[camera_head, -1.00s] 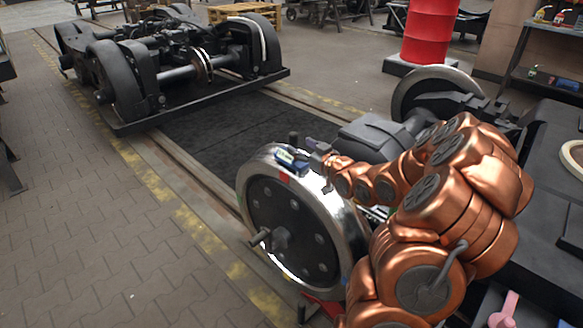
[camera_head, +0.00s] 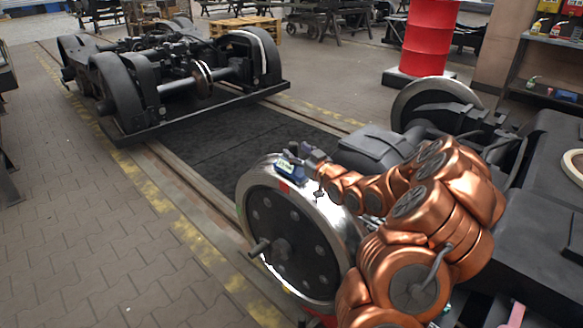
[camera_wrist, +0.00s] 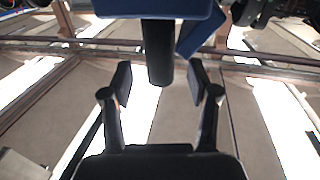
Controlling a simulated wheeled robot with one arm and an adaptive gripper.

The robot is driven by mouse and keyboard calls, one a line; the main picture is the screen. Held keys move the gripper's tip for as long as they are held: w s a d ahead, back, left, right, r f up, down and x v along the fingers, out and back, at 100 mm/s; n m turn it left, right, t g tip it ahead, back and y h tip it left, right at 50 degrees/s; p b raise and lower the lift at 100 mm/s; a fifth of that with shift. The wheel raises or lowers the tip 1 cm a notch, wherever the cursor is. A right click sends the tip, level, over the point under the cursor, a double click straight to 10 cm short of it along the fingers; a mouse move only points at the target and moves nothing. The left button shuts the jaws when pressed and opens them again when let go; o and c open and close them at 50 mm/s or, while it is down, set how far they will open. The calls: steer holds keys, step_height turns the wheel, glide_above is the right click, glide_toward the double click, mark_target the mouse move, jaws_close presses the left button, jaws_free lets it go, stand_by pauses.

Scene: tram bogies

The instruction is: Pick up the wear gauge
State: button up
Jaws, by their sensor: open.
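The wear gauge (camera_head: 290,168) is a small blue device with a pale face, sitting on top of the shiny rim of the near wheel (camera_head: 292,235). In the wrist view its blue body (camera_wrist: 155,8) is at the top edge, with a black cylindrical handle (camera_wrist: 158,55) pointing down the picture. My gripper (camera_head: 310,154) is just right of and behind the gauge. In the wrist view my gripper (camera_wrist: 160,82) is open, one finger on each side of the handle's line, with gaps on both sides. Depth between fingertips and handle is hard to judge.
The near bogie (camera_head: 380,145) extends right of the wheel under my copper arm. Another bogie (camera_head: 180,75) stands on the track at the back left. A red drum (camera_head: 427,38) stands behind. The paved floor (camera_head: 90,230) at left is clear.

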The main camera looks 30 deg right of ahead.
steer(key=shift+w+a+f, duration=0.1)
steer(key=shift+w, duration=1.25)
steer(key=shift+c, duration=0.4)
jaws_close()
